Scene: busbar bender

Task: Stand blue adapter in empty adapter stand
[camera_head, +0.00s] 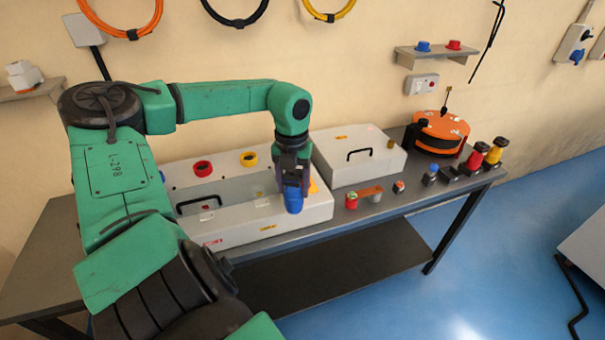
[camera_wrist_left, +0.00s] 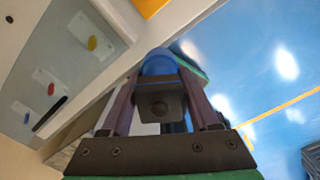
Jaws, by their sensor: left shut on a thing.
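My left gripper (camera_head: 292,178) is shut on the blue adapter (camera_head: 293,201). It holds the adapter at the front right of the long light-grey box, and in the head view the adapter overlaps the box's front. In the left wrist view the blue adapter (camera_wrist_left: 158,62) shows between the fingers. A red adapter (camera_head: 480,149) and a yellow adapter (camera_head: 494,155) stand in dark holders at the right end of the bench. A low black stand (camera_head: 448,173) left of them looks empty, though it is small in view. My right gripper is not in view.
The long box (camera_head: 230,232) has a clear window, a handle and red and yellow rings. A closed grey box (camera_head: 345,171), an orange round device (camera_head: 437,133) and several small coloured parts (camera_head: 372,192) share the bench. The bench's right front strip (camera_head: 415,198) is fairly clear.

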